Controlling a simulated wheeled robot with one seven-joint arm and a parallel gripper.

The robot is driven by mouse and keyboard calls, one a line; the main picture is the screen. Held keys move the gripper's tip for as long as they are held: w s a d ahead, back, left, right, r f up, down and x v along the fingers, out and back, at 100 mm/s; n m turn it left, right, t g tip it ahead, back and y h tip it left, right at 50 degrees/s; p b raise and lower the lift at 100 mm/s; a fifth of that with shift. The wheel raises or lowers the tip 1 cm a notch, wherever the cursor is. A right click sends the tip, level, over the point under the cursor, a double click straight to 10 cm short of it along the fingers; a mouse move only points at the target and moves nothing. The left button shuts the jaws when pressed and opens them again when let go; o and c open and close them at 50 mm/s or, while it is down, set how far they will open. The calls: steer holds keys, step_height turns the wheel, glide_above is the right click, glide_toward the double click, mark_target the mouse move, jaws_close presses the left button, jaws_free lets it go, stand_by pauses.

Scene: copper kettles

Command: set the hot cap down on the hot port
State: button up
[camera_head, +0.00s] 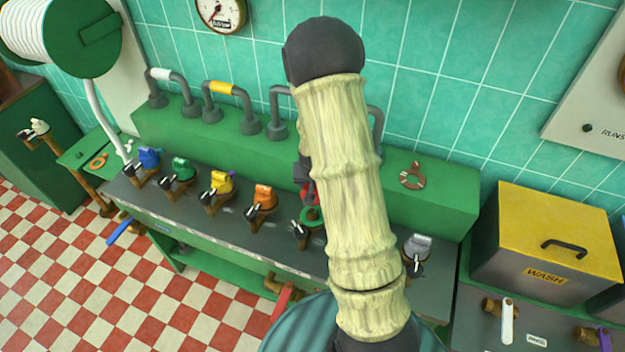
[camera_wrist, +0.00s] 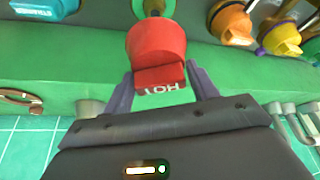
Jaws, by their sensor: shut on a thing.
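The red hot cap (camera_wrist: 157,45), with HOT lettered on its flat grip, is between the two fingers of my gripper (camera_wrist: 159,80) in the wrist view. My gripper is shut on it. A brass stub with a green ring (camera_wrist: 153,6) shows just beyond the cap at the top edge; the cap hides part of it. In the head view, a small part of the red cap (camera_head: 308,190) shows beside my arm, just above a green ring (camera_head: 312,214) on the bench. My arm hides most of that spot. I cannot tell whether cap and stub touch.
Blue (camera_head: 148,157), green (camera_head: 180,168), yellow (camera_head: 221,182) and orange (camera_head: 263,198) caps stand along the bench to the left. A grey cap (camera_head: 418,246) is to the right. Bent grey pipes (camera_head: 277,110) rise from the green ledge (camera_head: 445,195) behind. A wash bin (camera_head: 545,240) stands right.

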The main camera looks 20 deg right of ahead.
mark_target(312, 210)
steer(key=f+b, duration=0.3)
steer(key=f, duration=0.2)
steer(key=f+b, duration=0.4)
steer(key=f, duration=0.1)
steer(key=shift+w+a+f, duration=0.1)
steer(key=shift+w+f, duration=0.1)
steer(key=shift+f, duration=0.1)
steer(key=shift+f+b, duration=0.5)
steer(key=shift+b, duration=0.15)
stand_by(0.4)
steer(key=o, duration=1)
steer(key=shift+r, duration=0.1)
steer(key=b+v, duration=0.1)
steer(key=v, duration=1.6)
steer(key=shift+r, duration=0.2)
